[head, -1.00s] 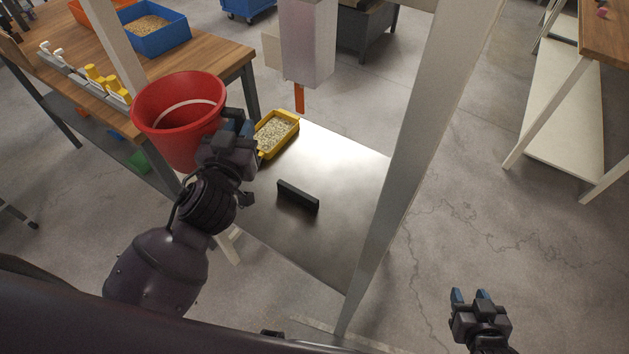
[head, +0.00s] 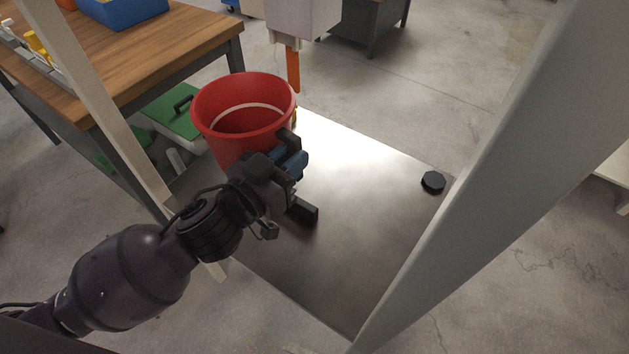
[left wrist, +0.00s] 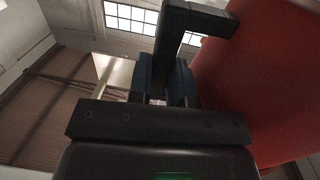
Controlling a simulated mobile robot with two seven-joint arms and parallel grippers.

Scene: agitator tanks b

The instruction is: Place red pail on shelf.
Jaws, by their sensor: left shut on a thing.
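The red pail (head: 240,115) is upright and looks empty inside, with a pale ring within. My left gripper (head: 290,156) is shut on a black handle piece (head: 287,138) at the pail's right side. In the left wrist view the handle (left wrist: 172,40) stands between the blue fingertips, and the pail (left wrist: 262,85) fills the right side. The pail appears over the left back part of the grey metal shelf (head: 355,220); whether its base touches is hidden by my gripper and arm. My right gripper is out of view.
An orange-tipped device (head: 293,70) hangs over the back. A wooden table (head: 150,55) stands left. The shelf's middle and right are mostly clear.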

